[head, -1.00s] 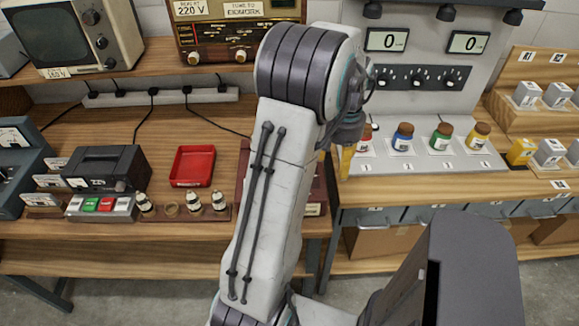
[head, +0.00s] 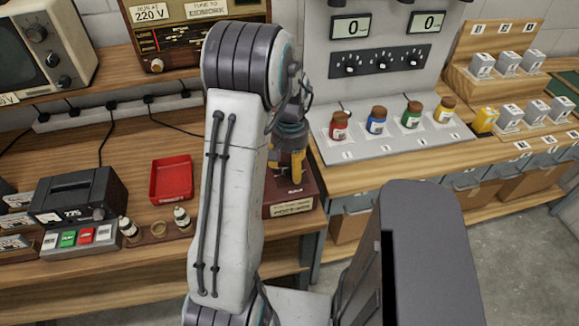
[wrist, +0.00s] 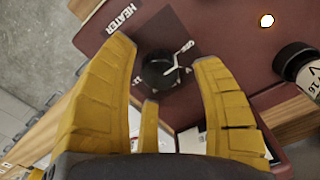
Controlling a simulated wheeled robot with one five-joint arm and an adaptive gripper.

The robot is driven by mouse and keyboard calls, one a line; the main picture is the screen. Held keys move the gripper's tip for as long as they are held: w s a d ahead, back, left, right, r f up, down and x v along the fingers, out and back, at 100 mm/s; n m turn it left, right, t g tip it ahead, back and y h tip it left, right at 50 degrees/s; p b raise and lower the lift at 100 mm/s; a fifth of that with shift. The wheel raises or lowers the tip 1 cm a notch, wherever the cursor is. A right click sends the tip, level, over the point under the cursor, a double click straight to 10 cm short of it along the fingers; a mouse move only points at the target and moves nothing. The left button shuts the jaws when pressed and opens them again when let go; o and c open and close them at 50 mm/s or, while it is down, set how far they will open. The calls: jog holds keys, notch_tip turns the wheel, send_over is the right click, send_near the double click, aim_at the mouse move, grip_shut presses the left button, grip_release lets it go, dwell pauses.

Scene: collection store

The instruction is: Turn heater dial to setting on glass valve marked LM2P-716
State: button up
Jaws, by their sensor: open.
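The heater is a dark red box (head: 290,207) on the wooden bench in the head view. In the wrist view its red top (wrist: 215,22) carries the word HEATER and a black round dial (wrist: 158,72) with a white pointer-like mark beside it. My gripper (head: 291,170) hangs over the box. In the wrist view my yellow fingers (wrist: 163,58) are spread and empty, with the dial between their tips; whether they touch it I cannot tell. A black-capped glass valve (wrist: 298,62) shows at the right edge, its label partly cut off, ending in 16.
More small glass valves (head: 182,219) stand in a rack left of the heater, near a red tray (head: 171,180) and a black device (head: 78,198). Right are coloured bottles (head: 377,121) on a grey panel with knobs (head: 381,62) and displays.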

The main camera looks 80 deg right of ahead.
jog(key=shift+f, duration=0.7)
jog(key=c, duration=1.2)
grip_shut()
grip_release()
jog(key=m+b, duration=0.1)
jog(key=m, duration=0.2)
jog(key=shift+f+m+b, duration=0.15)
jog(key=shift+m+b, duration=0.15)
jog(key=shift+m, duration=0.1)
jog(key=shift+m+b, duration=0.7)
jog(key=shift+m, duration=1.8)
jog(key=shift+a, duration=0.1)
